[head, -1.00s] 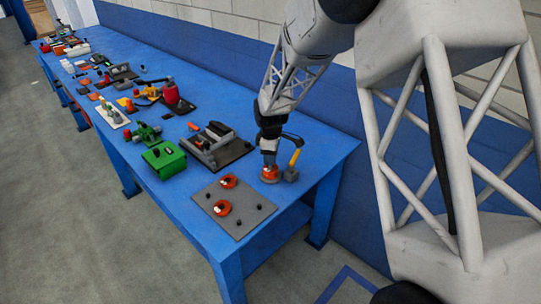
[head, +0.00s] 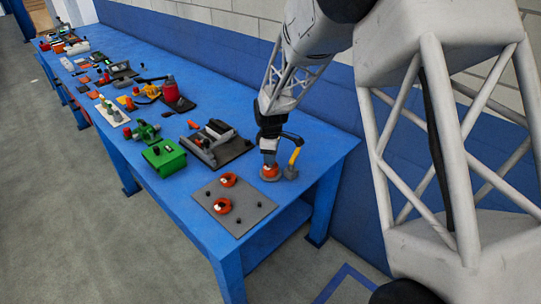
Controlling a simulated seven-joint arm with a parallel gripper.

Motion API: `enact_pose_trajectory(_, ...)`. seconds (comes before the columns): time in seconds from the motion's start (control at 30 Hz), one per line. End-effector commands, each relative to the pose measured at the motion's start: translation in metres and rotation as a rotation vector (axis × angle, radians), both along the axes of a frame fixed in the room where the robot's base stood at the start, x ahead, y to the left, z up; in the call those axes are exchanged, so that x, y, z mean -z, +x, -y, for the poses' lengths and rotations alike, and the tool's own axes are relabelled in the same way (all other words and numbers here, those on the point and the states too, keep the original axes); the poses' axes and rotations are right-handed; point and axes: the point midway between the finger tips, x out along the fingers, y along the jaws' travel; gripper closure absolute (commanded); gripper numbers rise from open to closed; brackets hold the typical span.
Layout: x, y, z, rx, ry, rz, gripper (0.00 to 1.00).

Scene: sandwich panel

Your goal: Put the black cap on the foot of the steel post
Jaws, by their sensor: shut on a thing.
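My gripper (head: 269,158) points straight down at the near right part of the blue table. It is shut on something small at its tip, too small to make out. An orange round piece (head: 270,170) is directly under the fingers, touching or nearly so. I cannot tell whether it is held or stands below. Several small black pieces, one of them a peg (head: 259,205), sit on a grey plate (head: 233,228) nearer the table's front. I cannot tell which is the black cap. I cannot make out the steel post for certain.
A yellow-handled thing on a dark base (head: 291,172) stands close right of my gripper. Two orange rings (head: 222,206) sit on the grey plate. A grey fixture (head: 213,145) and a green box (head: 164,157) are to the left. Bare blue table (head: 310,165) lies to the right.

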Motion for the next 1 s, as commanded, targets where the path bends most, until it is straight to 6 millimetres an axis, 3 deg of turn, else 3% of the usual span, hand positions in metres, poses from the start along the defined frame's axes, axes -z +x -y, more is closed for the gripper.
enact_pose_trajectory(1.0, 0.0072, 0.0, 0.0, 0.0, 0.0, 0.0, 0.86)
